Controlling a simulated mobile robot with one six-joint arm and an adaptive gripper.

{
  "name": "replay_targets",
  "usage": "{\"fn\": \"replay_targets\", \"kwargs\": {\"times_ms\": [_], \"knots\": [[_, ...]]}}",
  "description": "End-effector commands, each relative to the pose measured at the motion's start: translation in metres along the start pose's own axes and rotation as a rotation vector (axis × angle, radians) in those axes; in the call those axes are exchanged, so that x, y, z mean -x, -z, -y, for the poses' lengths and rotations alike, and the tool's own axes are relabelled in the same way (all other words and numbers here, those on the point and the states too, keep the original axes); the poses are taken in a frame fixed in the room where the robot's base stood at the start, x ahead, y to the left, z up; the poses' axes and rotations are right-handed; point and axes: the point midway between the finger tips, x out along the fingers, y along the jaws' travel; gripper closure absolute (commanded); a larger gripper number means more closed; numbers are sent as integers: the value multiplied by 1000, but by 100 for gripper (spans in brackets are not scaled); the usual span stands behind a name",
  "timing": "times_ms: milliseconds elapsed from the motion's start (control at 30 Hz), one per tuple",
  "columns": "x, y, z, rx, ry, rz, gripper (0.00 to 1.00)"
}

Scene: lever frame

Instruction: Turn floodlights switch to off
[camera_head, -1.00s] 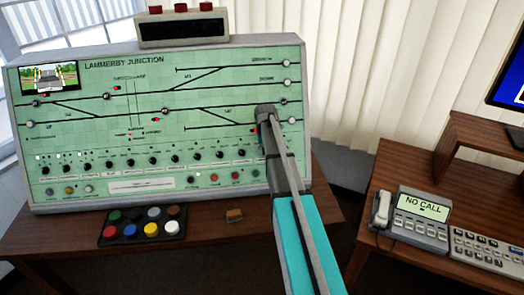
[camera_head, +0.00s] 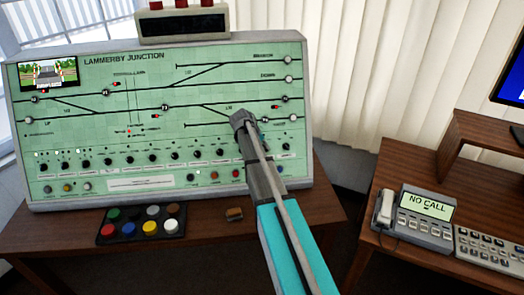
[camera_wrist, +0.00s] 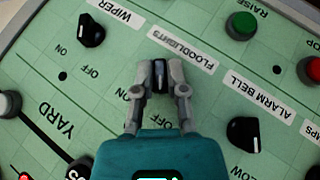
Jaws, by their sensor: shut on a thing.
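In the wrist view the black floodlights switch (camera_wrist: 158,79) stands between the two grey fingers of my gripper (camera_wrist: 159,69), which is shut on it. The switch's pointer direction is hard to tell between the fingers. In the head view my arm reaches to the lower right part of the green LAMMERBY JUNCTION panel (camera_head: 80,118) and hides the floodlights switch and my fingertips.
The wiper knob (camera_wrist: 91,30) and alarm bell knob (camera_wrist: 243,133) flank the gripper, with a green button (camera_wrist: 241,25) near. A phone (camera_head: 420,215) stands on the right desk.

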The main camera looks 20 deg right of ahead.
Motion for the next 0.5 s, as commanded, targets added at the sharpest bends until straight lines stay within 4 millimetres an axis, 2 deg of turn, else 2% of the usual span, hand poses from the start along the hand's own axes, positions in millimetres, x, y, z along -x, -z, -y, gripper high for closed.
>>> {"fn": "replay_targets", "kwargs": {"times_ms": [33,333,367,500], "knots": [[0,6,-1,3,-7,-12,100],[0,6,-1,4,-8,-13,100],[0,6,-1,4,-8,-13,79],[0,6,-1,4,-6,-13,53]]}}
